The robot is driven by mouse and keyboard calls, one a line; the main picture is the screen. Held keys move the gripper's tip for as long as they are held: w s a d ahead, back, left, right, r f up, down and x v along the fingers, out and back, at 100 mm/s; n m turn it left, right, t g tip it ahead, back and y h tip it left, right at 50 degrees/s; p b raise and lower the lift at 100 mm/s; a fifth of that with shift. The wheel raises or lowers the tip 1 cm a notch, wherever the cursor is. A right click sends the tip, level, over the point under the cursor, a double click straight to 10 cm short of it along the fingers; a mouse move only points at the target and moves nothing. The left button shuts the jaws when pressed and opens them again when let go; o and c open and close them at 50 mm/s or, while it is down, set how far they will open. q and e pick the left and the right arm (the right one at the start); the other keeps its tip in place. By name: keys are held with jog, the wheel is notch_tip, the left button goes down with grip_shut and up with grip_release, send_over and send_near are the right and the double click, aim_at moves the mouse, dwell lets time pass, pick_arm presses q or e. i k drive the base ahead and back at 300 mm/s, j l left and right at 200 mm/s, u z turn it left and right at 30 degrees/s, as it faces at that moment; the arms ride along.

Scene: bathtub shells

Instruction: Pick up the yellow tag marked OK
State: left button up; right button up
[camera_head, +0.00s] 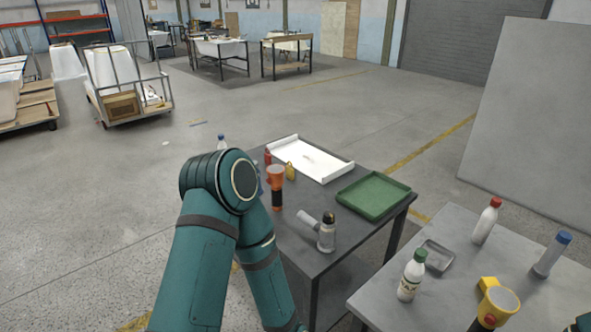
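A small yellow object (290,171) stands on the dark table, beside a small red object (267,157) and behind an orange and black flashlight (276,186). It may be the yellow tag, but it is too small for any marking to be read. Another yellow piece (489,283) lies on the grey table at right, behind a yellow flashlight; I see no OK on it. My teal left arm bends in front of the dark table's left side and hides part of it. Neither gripper shows.
The dark table also holds a white tray (337,176), a green tray (401,193), a clear bottle (327,233) and a grey cylinder (308,219). The grey table (378,296) holds bottles, a grey dish (436,256) and flashlights. Open floor lies behind and left.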

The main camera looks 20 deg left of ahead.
aim_at(290, 172)
jog(key=i+j+z, duration=0.2)
jog(key=j, duration=0.45)
jog(key=j+z, duration=0.2)
jog(key=j, duration=0.45)
jog(key=j+z, duration=0.2)
jog(key=j, duration=0.45)
jog(key=j+z, duration=0.2)
jog(key=j, duration=0.45)
jog(key=k+j+z, duration=0.2)
jog(key=j, duration=0.45)
jog(key=j+z, duration=0.2)
jog(key=j, duration=0.5)
